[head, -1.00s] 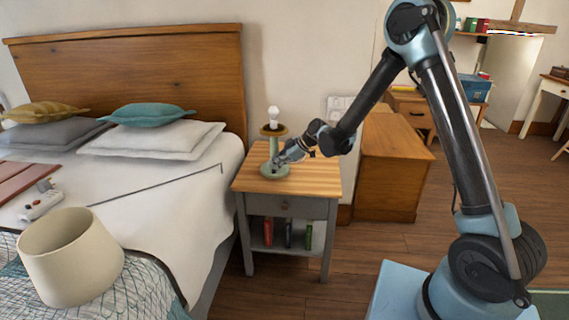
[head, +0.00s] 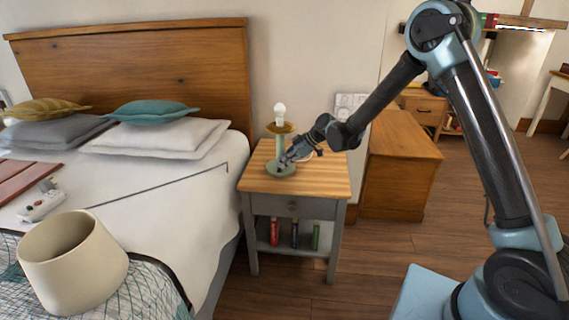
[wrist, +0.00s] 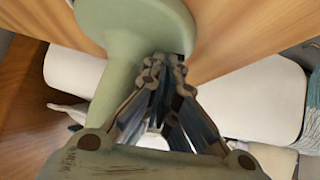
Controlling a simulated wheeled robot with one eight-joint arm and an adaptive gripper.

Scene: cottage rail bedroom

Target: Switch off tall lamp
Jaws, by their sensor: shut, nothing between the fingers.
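The lamp (head: 279,150) stands upright on the nightstand (head: 325,183). It has a pale green base and stem, a brownish disc and a bare white bulb (head: 280,109) on top. I cannot tell whether the bulb is lit. My gripper (head: 285,161) is shut and empty, low beside the stem and just at the base. In the wrist view the lamp's green base (wrist: 150,22) fills the top and its stem runs down on the left. My shut fingertips (wrist: 166,68) are at the base's edge; I cannot tell if they touch. No switch shows clearly.
A beige, open-ended shade-like cylinder (head: 75,265) lies on the bed at left, near a white power strip (head: 43,206). Several books stand on the nightstand's lower shelf. A wooden cabinet (head: 400,165) stands to the right. Bare floor lies in front of the nightstand.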

